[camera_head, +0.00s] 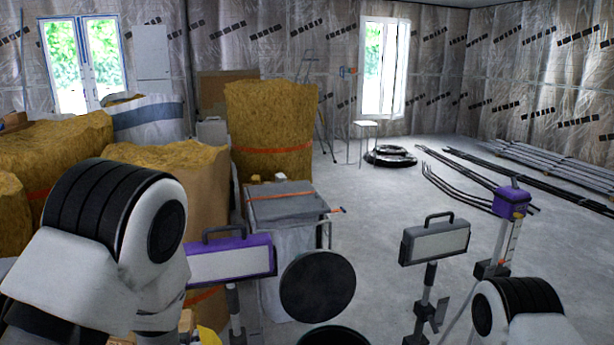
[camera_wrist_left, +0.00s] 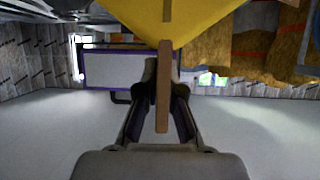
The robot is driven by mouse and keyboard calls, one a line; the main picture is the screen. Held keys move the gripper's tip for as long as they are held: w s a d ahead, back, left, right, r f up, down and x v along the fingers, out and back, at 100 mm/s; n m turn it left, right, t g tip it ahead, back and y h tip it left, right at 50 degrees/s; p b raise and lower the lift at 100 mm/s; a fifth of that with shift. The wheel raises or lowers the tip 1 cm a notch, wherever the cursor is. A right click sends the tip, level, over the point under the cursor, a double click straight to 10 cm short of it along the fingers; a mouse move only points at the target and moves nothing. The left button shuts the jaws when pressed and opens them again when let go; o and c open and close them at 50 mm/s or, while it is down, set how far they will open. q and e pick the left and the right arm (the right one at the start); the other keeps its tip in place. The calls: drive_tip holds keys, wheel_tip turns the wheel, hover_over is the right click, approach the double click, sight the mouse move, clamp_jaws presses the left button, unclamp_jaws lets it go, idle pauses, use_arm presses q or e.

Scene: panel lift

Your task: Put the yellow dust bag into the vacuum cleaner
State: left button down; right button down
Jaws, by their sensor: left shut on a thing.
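The yellow dust bag (camera_wrist_left: 165,20) fills the top middle of the left wrist view, with a brown flat strip (camera_wrist_left: 163,105) running down from it. My left gripper (camera_wrist_left: 164,90) is shut on this strip, one finger on each side. In the head view only a small yellow piece of the bag (camera_head: 208,337) shows at the bottom edge, beside my left arm. A dark round lid (camera_head: 318,287) stands tilted at bottom centre, with a dark round rim (camera_head: 335,338) below it, apparently the open vacuum cleaner, mostly cut off. My right gripper is out of view.
A purple-framed work lamp (camera_head: 230,262) stands close beside my left arm. A grey lamp (camera_head: 435,242) stands to the right, near a purple device on a stand (camera_head: 512,203). Insulation bales (camera_head: 270,130) crowd the left. Bare floor (camera_head: 385,190) lies beyond the lid.

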use_arm(q)
drive_tip(key=s+d+f+m+h, duration=0.1)
drive_tip(key=f, duration=0.1)
drive_tip(key=d+f+m+h, duration=0.1)
drive_tip(key=d+f, duration=0.1)
drive_tip(key=s+d+f+h, duration=0.1)
drive_tip(key=d+f, duration=0.1)
drive_tip(key=shift+s+d+m+b, duration=0.2)
drive_tip(key=shift+s+m+b, duration=0.1)
drive_tip(key=shift+m+b, duration=0.1)
drive_tip(key=s+f, duration=0.3)
drive_tip(key=f, duration=0.1)
drive_tip(key=shift+s+f, duration=0.15)
drive_tip(key=shift+s, duration=0.25)
